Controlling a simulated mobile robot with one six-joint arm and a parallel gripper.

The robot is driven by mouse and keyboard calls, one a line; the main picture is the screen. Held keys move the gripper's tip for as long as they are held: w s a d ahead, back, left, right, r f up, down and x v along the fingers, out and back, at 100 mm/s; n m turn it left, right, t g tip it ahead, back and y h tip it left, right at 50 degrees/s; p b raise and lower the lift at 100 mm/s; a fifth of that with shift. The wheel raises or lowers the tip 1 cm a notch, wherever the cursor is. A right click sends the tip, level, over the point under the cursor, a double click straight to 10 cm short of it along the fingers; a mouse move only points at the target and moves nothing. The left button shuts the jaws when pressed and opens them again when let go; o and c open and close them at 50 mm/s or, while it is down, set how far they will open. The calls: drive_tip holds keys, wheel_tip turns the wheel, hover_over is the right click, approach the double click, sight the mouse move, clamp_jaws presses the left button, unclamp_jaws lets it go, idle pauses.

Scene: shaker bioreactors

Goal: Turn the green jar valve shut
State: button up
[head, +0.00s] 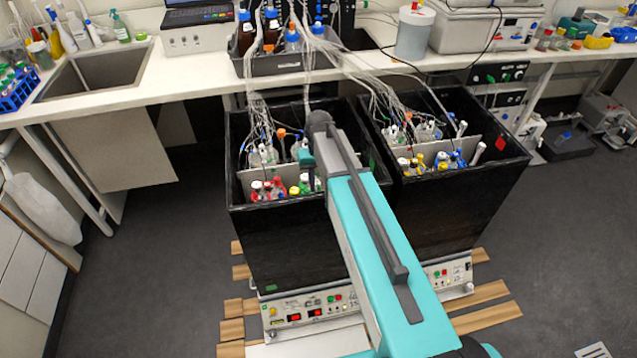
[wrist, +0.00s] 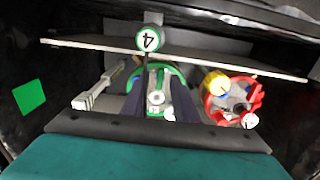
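In the wrist view, the green jar (wrist: 176,70) is seen from above, with a green rim and a white fitting (wrist: 156,97) near its middle. A round tag marked 4 (wrist: 149,39) stands just beyond it. My gripper (wrist: 160,100) has its two dark fingers apart, one on each side of the white fitting, with gaps beside it. I cannot tell whether they touch the jar top. The valve's exact setting is not clear. In the head view my arm reaches into the left black box (head: 290,235), and my fingers are hidden behind the arm.
A red jar (wrist: 238,103) with a yellow cap stands close to the right of the green jar. A white clamp-like part (wrist: 95,93) lies to the left. A pale divider plate (wrist: 215,63) crosses behind. The right black box (head: 450,215) holds more jars and tubing.

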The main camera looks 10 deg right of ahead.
clamp_jaws()
drive_tip(key=shift+m, duration=0.5)
drive_tip(key=m, duration=0.2)
drive_tip(key=shift+m+b, duration=0.3)
drive_tip(key=shift+b, duration=0.05)
drive_tip(key=m, duration=0.4)
drive_tip(key=shift+b, duration=0.3)
drive_tip(key=m, duration=0.5)
drive_tip(key=shift+m+b, duration=0.45)
drive_tip(key=shift+m, duration=2.25)
